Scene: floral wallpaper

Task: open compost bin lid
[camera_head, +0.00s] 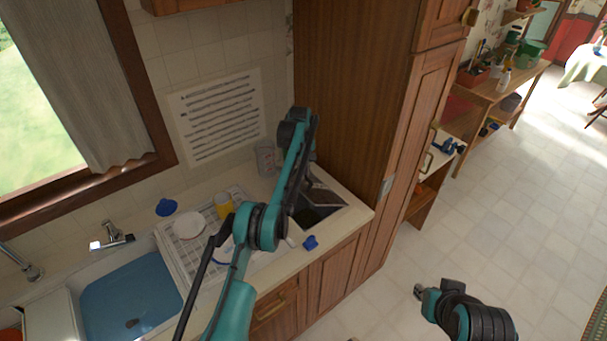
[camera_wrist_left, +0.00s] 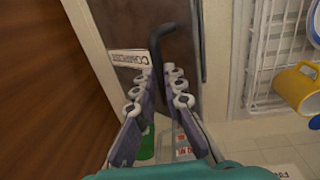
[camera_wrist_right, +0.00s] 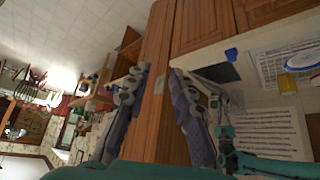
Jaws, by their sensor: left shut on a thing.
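The compost bin is set into the counter beside the tall wooden cabinet; its dark square opening (camera_head: 314,215) shows in the head view. The lid (camera_wrist_left: 184,22) appears raised and tilted over it. In the left wrist view, a white label (camera_wrist_left: 131,57) reading COMPOST and a dark bent handle (camera_wrist_left: 168,32) are on the lid. My left gripper (camera_wrist_left: 160,78) is shut on the handle; in the head view my arm largely hides it. My right gripper (camera_wrist_right: 154,78) is open and empty, out over the floor, away from the bin.
The tall cabinet (camera_head: 340,110) stands close to the right of the bin. A dish rack (camera_head: 180,250) with a white plate (camera_head: 190,225) and a yellow mug (camera_head: 224,204) is left of it, then the sink (camera_head: 130,295). A blue object (camera_head: 310,242) lies by the counter's front edge.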

